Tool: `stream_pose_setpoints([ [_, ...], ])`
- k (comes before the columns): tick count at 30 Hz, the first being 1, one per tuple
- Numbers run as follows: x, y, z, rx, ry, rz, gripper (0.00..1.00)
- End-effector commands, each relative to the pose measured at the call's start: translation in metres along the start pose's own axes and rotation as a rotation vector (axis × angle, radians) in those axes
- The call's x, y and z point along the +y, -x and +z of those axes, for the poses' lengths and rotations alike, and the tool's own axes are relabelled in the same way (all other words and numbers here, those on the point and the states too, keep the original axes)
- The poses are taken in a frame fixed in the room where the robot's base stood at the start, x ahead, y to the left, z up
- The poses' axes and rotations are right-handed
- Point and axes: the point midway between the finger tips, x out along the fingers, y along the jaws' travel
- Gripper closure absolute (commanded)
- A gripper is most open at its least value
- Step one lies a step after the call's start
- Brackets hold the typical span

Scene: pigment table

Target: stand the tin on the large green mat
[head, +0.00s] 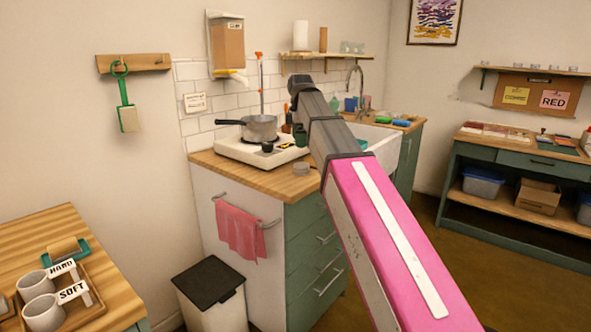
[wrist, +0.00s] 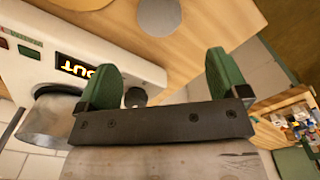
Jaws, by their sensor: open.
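My gripper (wrist: 165,62) shows in the wrist view with its two green fingers apart and nothing between them. Beyond the fingertips, a flat grey round thing (wrist: 159,14), probably the tin seen from above, rests on the wooden counter. In the head view a small grey round tin (head: 301,168) sits near the counter's front edge, beside my arm. It stands apart from the stove. My arm hides most of my gripper in the head view. I cannot make out the large green mat for certain in either view.
A white stove (head: 262,147) with a grey pot (head: 259,128) stands on the counter (head: 262,178). Its lit display (wrist: 75,67) is close to my gripper. A sink (head: 380,140) lies right of my arm. A wooden table (head: 40,238) with mugs is front left.

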Motion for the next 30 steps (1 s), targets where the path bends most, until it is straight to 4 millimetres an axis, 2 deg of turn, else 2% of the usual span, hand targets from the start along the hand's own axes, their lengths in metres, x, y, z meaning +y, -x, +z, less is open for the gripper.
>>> stream_pose_setpoints([
  [5,-0.001,-0.006,0.001,-0.019,-0.005,-0.001,0.08],
  [12,-0.002,-0.040,0.002,-0.017,-0.004,-0.002,0.08],
  [23,-0.002,-0.068,0.006,-0.016,-0.005,-0.001,0.08],
  [30,-0.002,-0.100,0.010,-0.015,-0.004,-0.001,0.08],
])
